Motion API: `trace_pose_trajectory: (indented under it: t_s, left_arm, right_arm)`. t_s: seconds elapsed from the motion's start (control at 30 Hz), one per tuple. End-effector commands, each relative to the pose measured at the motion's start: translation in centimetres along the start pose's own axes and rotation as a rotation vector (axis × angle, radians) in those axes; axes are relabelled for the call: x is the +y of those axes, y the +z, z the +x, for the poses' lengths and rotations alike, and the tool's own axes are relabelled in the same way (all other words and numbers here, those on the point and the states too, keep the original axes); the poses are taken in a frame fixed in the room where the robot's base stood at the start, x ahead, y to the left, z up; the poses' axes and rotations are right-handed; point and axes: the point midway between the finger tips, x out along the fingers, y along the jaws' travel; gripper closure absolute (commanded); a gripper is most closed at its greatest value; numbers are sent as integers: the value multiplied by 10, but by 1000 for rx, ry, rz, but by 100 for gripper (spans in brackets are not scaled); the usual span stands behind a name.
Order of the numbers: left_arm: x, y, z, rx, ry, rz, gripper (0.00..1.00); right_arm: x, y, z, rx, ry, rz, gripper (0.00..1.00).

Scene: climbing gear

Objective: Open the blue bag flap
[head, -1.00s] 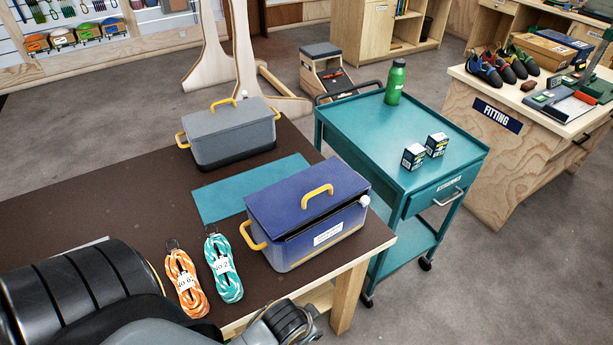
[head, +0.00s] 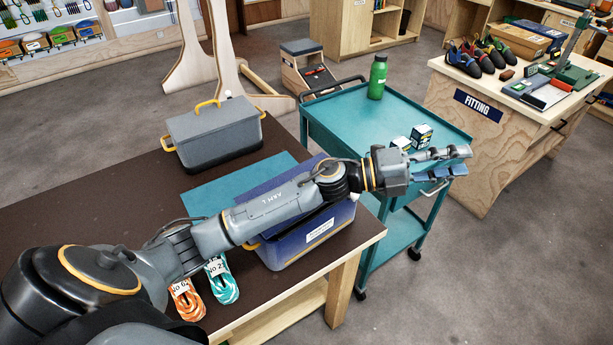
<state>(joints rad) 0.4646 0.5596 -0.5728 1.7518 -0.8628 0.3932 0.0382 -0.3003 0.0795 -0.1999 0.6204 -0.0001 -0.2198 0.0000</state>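The blue bag (head: 287,252) stands near the right end of the brown table, with a white label on its front. Part of its blue flap (head: 285,179) shows behind my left arm, lying over the top; the arm hides the flap's handle and much of its front edge. My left gripper (head: 466,160) is open and empty, its two fingers apart. It is to the right of the bag, in front of the teal cart's drawer side in the picture. I cannot tell its exact height. My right gripper is not in view.
A grey bag (head: 212,137) with yellow handles stands behind on the brown table (head: 110,205). Orange (head: 187,300) and teal (head: 221,281) rope bundles lie left of the blue bag. The teal cart (head: 345,112) carries a green bottle (head: 377,77) and small boxes (head: 421,136).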

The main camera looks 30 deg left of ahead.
Motion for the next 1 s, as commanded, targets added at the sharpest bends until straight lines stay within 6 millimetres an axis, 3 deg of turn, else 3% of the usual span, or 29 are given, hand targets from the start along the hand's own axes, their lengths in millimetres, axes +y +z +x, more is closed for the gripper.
trace_pose_trajectory:
  t_s: [0.13, 0.27, 0.37, 0.47, 0.6, 0.7, 0.87, 1.0]
  left_arm:
    - [10, -5, -8, 302, 194, 260, 66]
    - [27, 12, -43, 525, 430, 427, 66]
    - [33, 41, -87, 661, 648, 510, 66]
    - [26, 76, -141, 762, 882, 546, 66]
    - [0, 115, -214, 838, 1165, 520, 66]
    - [-20, 130, -251, 860, 1299, 478, 66]
    - [-34, 138, -278, 873, 1394, 436, 66]
    - [-24, 135, -281, 879, 1401, 429, 66]
  right_arm:
    - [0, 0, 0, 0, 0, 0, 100]
    - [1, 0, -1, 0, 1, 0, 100]
    - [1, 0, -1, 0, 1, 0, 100]
    - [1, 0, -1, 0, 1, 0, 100]
    - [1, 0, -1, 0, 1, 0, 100]
    - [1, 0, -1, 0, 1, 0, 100]
    - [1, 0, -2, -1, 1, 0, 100]
    - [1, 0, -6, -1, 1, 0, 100]
